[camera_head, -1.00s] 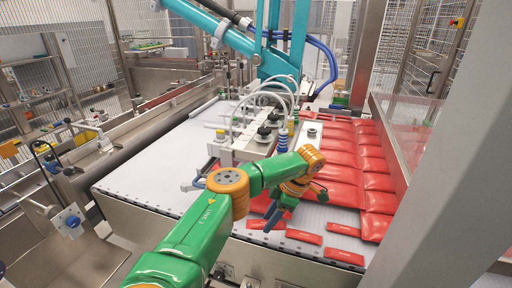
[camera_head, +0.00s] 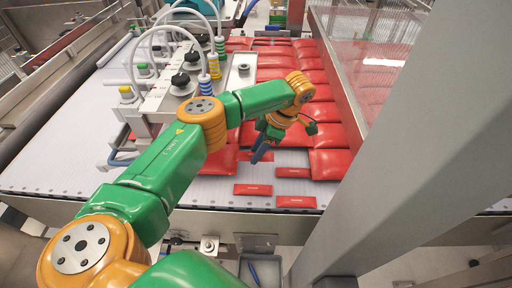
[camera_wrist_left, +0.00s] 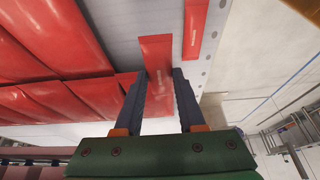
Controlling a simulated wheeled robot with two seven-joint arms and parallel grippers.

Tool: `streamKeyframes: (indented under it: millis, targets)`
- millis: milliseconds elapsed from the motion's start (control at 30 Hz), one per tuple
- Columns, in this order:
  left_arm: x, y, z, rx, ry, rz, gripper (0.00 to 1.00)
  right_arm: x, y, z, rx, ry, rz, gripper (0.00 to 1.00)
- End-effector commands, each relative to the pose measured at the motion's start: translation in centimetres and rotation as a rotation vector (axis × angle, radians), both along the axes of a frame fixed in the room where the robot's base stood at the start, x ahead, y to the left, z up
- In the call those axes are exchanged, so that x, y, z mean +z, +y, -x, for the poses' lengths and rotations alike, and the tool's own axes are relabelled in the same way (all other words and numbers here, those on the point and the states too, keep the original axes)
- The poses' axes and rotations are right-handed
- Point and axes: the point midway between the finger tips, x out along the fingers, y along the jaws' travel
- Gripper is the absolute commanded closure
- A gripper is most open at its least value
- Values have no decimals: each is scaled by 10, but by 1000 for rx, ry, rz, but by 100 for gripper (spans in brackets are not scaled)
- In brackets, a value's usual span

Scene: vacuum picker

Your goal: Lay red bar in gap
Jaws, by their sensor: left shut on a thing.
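My arm hides part of the belt. Which space is the gap, I cannot tell. My right gripper is out of view.
Large red packs (camera_head: 328,163) lie in close rows along the clear guard (camera_head: 350,60). A vacuum picker head (camera_head: 165,92) with cups and hoses stands over the belt at left. The white belt (camera_head: 60,160) is bare at far left. A grey post (camera_head: 400,150) stands at right.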

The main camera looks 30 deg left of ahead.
Motion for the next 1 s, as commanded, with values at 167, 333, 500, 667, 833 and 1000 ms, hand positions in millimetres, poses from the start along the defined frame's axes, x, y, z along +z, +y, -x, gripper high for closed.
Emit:
streamKeyframes:
  millis: [167,333,500,667,833,1000]
  targets:
    - [-5,0,0,0,0,0,100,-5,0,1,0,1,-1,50]
    - [-24,0,0,0,1,0,100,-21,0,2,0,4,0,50]
    - [-52,0,1,-1,1,1,100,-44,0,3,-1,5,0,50]
    - [-70,0,1,0,1,0,100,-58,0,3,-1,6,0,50]
    - [-71,0,0,0,1,0,100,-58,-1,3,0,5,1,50]
    - [-70,0,0,0,1,0,100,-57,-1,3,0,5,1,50]
